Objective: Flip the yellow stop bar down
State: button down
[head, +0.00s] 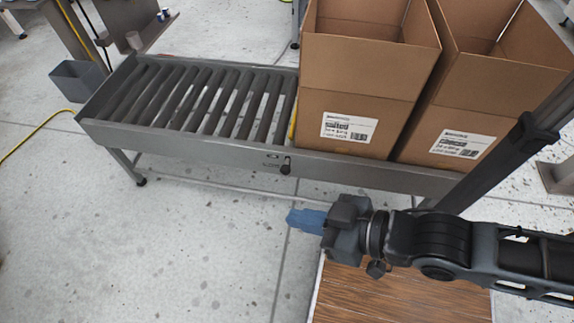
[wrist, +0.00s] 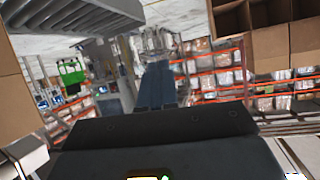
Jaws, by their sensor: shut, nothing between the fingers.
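The yellow stop bar (head: 293,124) shows as a thin yellow strip at the left edge of the first cardboard box, across the roller conveyor. It looks upright against the box, mostly hidden by it. A dark knob (head: 285,169) sits on the conveyor's front rail below it. My gripper (head: 291,219) is in front of the conveyor, below the rail and apart from it, with its blue fingers pointing left. The fingers are shut and empty; they also show in the wrist view (wrist: 157,88). The stop bar cannot be made out in the wrist view.
The roller conveyor (head: 190,143) has bare rollers on its left half. Two open cardboard boxes, one nearer the middle (head: 350,122) and one at right (head: 452,140), stand on its right half. A grey bin (head: 78,82) is at far left.

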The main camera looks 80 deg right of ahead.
jog(key=w+d+f+m+g+h+b, duration=0.1)
jog(key=w+d+f+m+g, duration=0.15)
jog(key=f, duration=0.35)
jog(key=w+d+f+m+g+h+b, duration=0.1)
jog(key=w+d+f+m, duration=0.1)
jog(key=w+d+f, duration=0.3)
jog(key=m+g+b, duration=0.5)
jog(key=m+g, duration=0.3)
jog(key=m, duration=0.2)
send_over(287, 166)
jog(key=s+a, duration=0.2)
jog(key=a, duration=0.2)
notch_tip(287, 166, down, 10)
jog(key=shift+d+f+y, duration=0.1)
jog(key=shift+d+y, duration=0.15)
jog(key=shift+y, duration=0.15)
jog(key=shift+f, duration=0.1)
jog(key=x, duration=0.4)
jog(key=b+x, duration=0.1)
jog(key=x, duration=0.3)
jog(key=b+x, duration=0.1)
jog(key=x, duration=0.3)
jog(key=shift+a+f, duration=0.1)
jog(key=shift+a, duration=0.25)
jog(key=shift+w+f, duration=0.15)
jog(key=shift+f, duration=0.65)
